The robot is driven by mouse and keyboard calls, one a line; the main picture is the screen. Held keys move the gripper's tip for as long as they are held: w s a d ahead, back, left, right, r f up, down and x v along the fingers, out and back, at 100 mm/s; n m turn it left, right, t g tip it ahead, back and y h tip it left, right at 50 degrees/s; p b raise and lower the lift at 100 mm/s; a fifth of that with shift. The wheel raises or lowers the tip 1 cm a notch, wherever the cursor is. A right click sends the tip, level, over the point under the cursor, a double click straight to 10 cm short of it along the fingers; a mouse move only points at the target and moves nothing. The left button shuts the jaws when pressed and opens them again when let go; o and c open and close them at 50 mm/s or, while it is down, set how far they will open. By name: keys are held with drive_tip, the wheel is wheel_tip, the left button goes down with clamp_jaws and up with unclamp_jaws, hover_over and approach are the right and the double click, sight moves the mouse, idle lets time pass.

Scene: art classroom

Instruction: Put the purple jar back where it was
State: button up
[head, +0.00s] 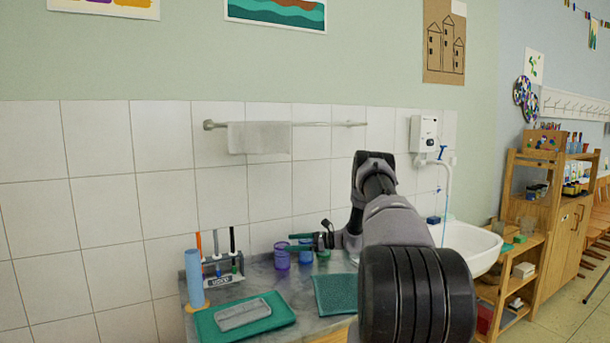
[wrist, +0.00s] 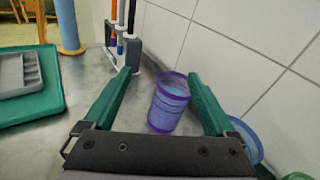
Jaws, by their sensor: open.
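The purple jar (head: 282,261) is a translucent cup standing upright on the grey counter, close to the tiled wall. In the wrist view the purple jar (wrist: 167,108) is between my two green fingers, closer to the right one. My gripper (head: 285,242) is open, with its fingers reaching left over the jars; its fingertips also show in the wrist view (wrist: 160,75). I cannot tell whether the right finger touches the jar. A blue jar (head: 305,257) and a green jar (head: 323,257) stand just right of the purple one, partly hidden by my gripper.
A grey rack (head: 222,268) with several brushes stands left of the jars, beside a blue cylinder (head: 194,277). A green tray (head: 276,318) with a grey palette (head: 243,314) lies in front. A dark green mat (head: 335,294) and a white sink (head: 470,243) are to the right.

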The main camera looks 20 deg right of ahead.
drive_tip(key=s+a+r+n+g+h, duration=0.1)
drive_tip(key=s+a+r+n+g, duration=0.15)
drive_tip(key=a+r, duration=0.45)
drive_tip(key=s+a+r+n+g+h, duration=0.1)
drive_tip(key=s+a+r+n+g, duration=0.2)
drive_tip(key=r, duration=0.8)
drive_tip(key=s+a+r+n+h, duration=0.2)
drive_tip(key=s+a+r+n, duration=0.1)
drive_tip(key=s+r, duration=0.3)
drive_tip(key=s+a+r+n+h, duration=0.1)
drive_tip(key=s+a+r+n, duration=0.15)
drive_tip(key=s+r, duration=0.35)
drive_tip(key=s+r+n+t+h, duration=0.2)
drive_tip(key=s+r+n+h, duration=0.1)
drive_tip(key=s, duration=1.1)
drive_tip(key=s+r+n+t+h, duration=0.2)
drive_tip(key=s+r+n+h, duration=0.2)
drive_tip(key=s, duration=1.1)
drive_tip(key=shift+r+n, duration=0.35)
drive_tip(key=shift+n, duration=0.15)
